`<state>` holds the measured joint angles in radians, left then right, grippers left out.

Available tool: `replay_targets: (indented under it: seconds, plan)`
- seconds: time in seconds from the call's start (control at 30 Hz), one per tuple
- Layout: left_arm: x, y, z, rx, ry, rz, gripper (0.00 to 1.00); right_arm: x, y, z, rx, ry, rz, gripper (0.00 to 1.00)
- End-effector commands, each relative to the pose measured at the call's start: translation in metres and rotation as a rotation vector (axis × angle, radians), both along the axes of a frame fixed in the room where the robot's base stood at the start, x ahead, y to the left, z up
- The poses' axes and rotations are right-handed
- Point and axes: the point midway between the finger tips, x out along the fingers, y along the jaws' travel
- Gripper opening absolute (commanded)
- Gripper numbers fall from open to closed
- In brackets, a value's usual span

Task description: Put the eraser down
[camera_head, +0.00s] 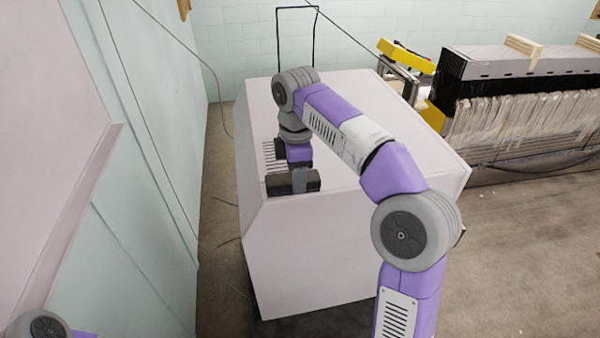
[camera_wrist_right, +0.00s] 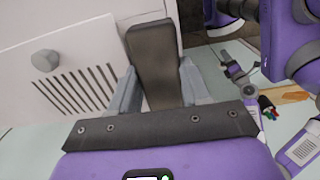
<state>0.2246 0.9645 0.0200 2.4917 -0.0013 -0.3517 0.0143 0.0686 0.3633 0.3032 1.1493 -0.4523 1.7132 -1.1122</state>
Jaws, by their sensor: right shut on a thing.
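The eraser (camera_wrist_right: 155,62) is a dark brown block between the two grey fingers of my right gripper (camera_wrist_right: 158,92) in the right wrist view. The right gripper (camera_head: 299,181) is shut on it. In the head view the gripper points down over the near part of the white cabinet's (camera_head: 350,235) top, and the dark eraser (camera_head: 278,188) shows beside the finger, close to the front edge. I cannot tell whether the eraser touches the cabinet. My left gripper is not visible; only a piece of my left arm shows at the bottom left.
A slotted vent (camera_head: 268,157) lies on the cabinet top beside the gripper; a round knob (camera_wrist_right: 45,60) shows near it in the wrist view. A thin black wire frame (camera_head: 297,8) rises behind. A loom-like machine (camera_head: 520,110) stands right. A wall with a board ledge (camera_head: 80,210) is left.

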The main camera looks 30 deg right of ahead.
Motion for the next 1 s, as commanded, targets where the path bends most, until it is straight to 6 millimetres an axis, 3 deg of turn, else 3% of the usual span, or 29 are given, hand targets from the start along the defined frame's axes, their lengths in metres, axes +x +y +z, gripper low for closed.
replay_targets:
  seconds: [0.13, 0.17, 0.3, 0.67, 0.87, 1.0]
  plan:
    - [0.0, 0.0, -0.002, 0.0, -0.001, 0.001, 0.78, 0.0, 0.0, -0.003, 0.0, 0.0, 0.0, 0.14]
    - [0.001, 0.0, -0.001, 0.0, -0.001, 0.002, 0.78, 0.0, 0.0, -0.003, 0.0, -0.001, 0.0, 0.5]
    - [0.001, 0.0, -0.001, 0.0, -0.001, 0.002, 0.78, 0.0, 0.0, -0.002, 0.001, -0.001, -0.001, 0.71]
    - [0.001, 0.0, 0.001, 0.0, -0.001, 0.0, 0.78, 0.0, 0.0, -0.003, 0.0, -0.002, -0.001, 0.73]
    - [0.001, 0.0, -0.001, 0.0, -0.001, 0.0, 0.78, 0.001, 0.001, 0.017, 0.001, -0.007, 0.0, 0.73]
    - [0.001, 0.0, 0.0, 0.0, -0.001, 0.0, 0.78, -0.004, -0.001, 0.042, 0.001, -0.009, -0.001, 0.73]
